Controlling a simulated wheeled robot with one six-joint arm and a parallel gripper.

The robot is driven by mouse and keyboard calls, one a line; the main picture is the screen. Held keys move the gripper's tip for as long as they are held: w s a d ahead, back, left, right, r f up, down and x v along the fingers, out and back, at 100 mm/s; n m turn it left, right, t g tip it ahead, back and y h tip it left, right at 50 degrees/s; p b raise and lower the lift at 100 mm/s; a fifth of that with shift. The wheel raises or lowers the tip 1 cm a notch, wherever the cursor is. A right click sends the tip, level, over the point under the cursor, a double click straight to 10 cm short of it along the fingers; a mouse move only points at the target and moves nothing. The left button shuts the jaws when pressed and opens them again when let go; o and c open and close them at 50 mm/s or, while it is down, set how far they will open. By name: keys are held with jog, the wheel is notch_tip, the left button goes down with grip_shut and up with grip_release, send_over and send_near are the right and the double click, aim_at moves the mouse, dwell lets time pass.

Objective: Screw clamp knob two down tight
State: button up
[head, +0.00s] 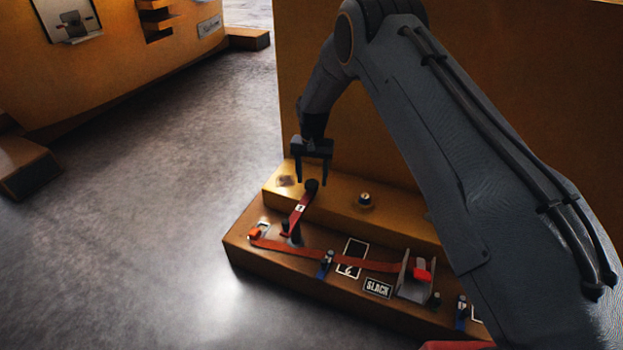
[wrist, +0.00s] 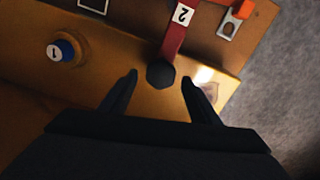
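Clamp knob two is a dark faceted knob (wrist: 160,73) at the end of a red arm (wrist: 174,38) marked "2". In the head view the knob (head: 312,186) is at the upper end of the red arm (head: 299,211), over the yellow ledge. My gripper (head: 312,184) is open above the ledge, its fingers pointing down around the knob. In the wrist view the gripper (wrist: 160,80) has one finger on each side of the knob, with visible gaps. Whether the knob's underside touches the ledge is hidden.
A round post marked "1" (wrist: 62,51) stands on the ledge, also seen in the head view (head: 365,200). On the lower brown step are a red strap (head: 330,256), a "SLACK" label (head: 377,288) and a metal bracket (head: 414,278). The floor at left is clear.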

aim_at(312, 183)
jog(key=shift+s+f, duration=0.15)
jog(key=shift+f, duration=0.05)
jog(key=shift+r, duration=0.1)
notch_tip(312, 183, up, 8)
jog(key=p, duration=0.1)
jog(key=shift+f+p, duration=0.2)
jog(key=shift+p, duration=0.2)
